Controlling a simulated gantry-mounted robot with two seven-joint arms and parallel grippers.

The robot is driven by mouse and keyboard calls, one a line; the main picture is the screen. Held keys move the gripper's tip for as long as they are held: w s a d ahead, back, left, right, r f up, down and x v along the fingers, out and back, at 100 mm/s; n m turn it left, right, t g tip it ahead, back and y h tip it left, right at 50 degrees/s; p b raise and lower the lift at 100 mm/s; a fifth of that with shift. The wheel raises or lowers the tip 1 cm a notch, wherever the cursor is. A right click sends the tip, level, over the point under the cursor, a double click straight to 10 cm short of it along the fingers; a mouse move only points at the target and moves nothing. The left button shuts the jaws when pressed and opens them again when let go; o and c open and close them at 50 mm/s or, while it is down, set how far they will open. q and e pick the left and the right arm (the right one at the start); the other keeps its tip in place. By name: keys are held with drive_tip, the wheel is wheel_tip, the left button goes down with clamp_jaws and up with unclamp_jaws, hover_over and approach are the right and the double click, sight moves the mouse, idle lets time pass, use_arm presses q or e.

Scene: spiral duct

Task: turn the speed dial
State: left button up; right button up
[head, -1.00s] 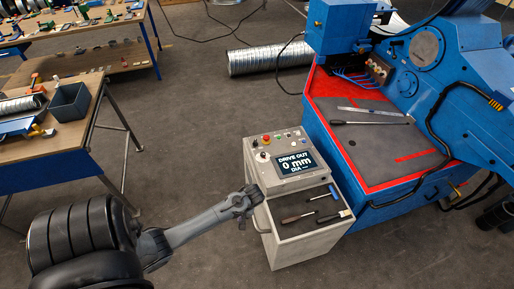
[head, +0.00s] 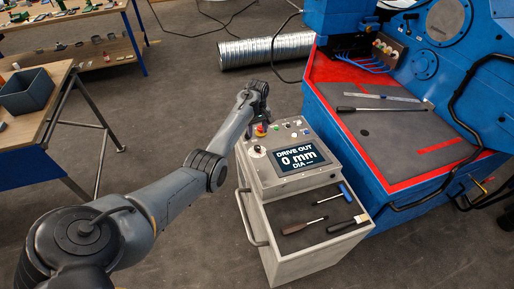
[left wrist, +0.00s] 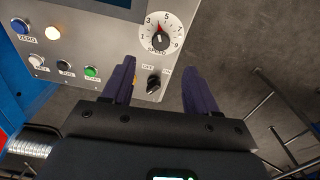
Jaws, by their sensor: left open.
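The speed dial (left wrist: 158,38) is a black knob with a red mark on a round white numbered scale, in the left wrist view. It also shows in the head view as a small white disc (head: 257,151) left of the display on the grey control panel (head: 280,183). My left gripper (left wrist: 160,70) is open, its two dark fingers apart with nothing between them. The black off/on switch (left wrist: 153,83) shows between the fingers; the dial lies beyond the fingertips. In the head view my left gripper (head: 260,116) is above the panel's far left corner. My right gripper is not in view.
The display (head: 299,159) reads 0 mm. Push buttons (left wrist: 65,68) sit near the gripper. A blue machine (head: 335,150) stands right; a workbench (head: 45,150) stands left. Open floor lies between bench and cabinet.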

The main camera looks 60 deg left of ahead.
sight(257, 147)
use_arm(q)
wheel_tip(257, 147, down, 10)
drive_tip(key=b, duration=0.3)
drive_tip(key=shift+r, duration=0.1)
drive_tip(key=c, duration=1)
drive_tip(key=shift+c, duration=0.2)
